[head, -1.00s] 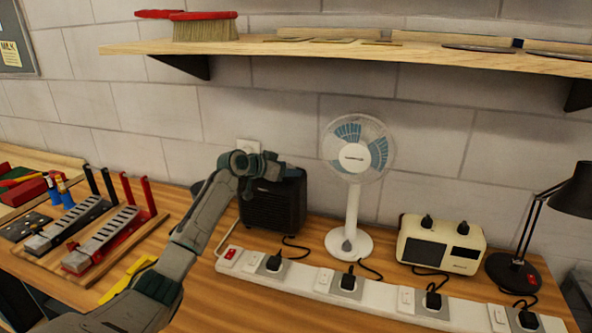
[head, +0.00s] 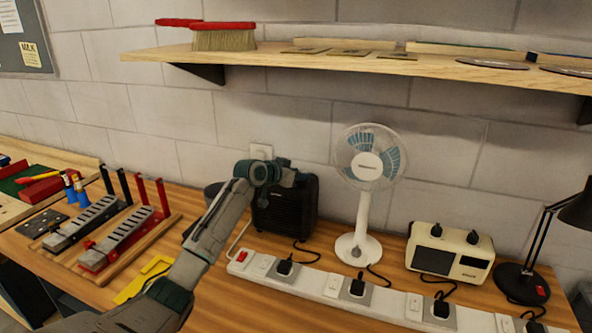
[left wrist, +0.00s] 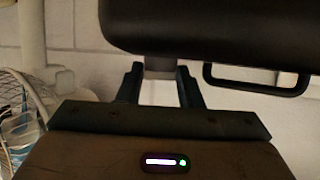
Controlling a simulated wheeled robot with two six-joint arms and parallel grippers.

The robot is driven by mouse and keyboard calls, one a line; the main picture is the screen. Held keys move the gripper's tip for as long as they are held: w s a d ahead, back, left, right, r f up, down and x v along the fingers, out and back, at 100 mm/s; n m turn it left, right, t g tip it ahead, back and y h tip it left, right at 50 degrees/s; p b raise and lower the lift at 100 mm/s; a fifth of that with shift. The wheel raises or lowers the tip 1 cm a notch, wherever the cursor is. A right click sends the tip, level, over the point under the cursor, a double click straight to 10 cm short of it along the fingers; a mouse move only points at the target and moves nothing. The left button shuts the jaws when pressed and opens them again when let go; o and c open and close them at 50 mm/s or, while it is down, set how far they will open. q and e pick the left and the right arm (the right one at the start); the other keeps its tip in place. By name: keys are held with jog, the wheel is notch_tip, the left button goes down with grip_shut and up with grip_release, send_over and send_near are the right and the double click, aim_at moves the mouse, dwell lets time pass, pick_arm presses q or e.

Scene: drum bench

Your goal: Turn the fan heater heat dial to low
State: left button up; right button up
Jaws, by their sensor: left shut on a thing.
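The fan heater (head: 287,212) is a dark box with a grille, standing on the bench against the wall. My left gripper (head: 296,178) is at its top, and the arm covers part of its upper left. In the left wrist view the heater's dark body (left wrist: 220,28) fills the top, with a loop handle (left wrist: 262,82) at the right. There my left gripper (left wrist: 160,88) has its fingers either side of a small grey knob-like piece, the heat dial (left wrist: 160,68), and is shut on it. The dial's markings and setting cannot be read. My right gripper is out of view.
A white desk fan (head: 364,205) stands right of the heater. A white power strip (head: 325,285) with plugs and cords runs in front. A cream box with two knobs (head: 432,255) and a black lamp (head: 525,283) stand farther right. A wooden shelf (head: 350,61) hangs above.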

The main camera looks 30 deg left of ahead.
pick_arm(q)
jog(key=n+y+p, duration=0.1)
jog(key=y+p, duration=0.1)
jog(key=d+n+y+p, duration=0.1)
jog(key=n+p, duration=0.1)
jog(key=shift+r+y, duration=0.15)
jog(key=shift+y, duration=0.25)
jog(key=shift+w+d+n+g+y+p, duration=0.15)
jog(key=shift+n+y+p, duration=0.1)
jog(key=shift+n+y, duration=0.25)
jog(key=shift+s+d+n+g+y+p, duration=0.15)
jog(key=shift+n+y+p, duration=0.1)
jog(key=shift+n+y, duration=0.25)
jog(key=shift+w+f+n+y, duration=0.1)
jog(key=shift+f+n+y, duration=0.15)
jog(key=shift+n+y, duration=0.2)
jog(key=shift+w+d+f+n+g+y+b, duration=0.15)
jog(key=shift+n+g+y+b, duration=0.35)
jog(key=shift+n+y, duration=0.3)
jog(key=shift+d+n+g+y+b, duration=0.15)
jog(key=shift+n+g+y+b, duration=0.45)
jog(key=shift+n+y+b, duration=0.4)
jog(key=shift+n+g+y, duration=0.3)
jog(key=shift+n+y, duration=0.05)
jog(key=shift+y, duration=0.1)
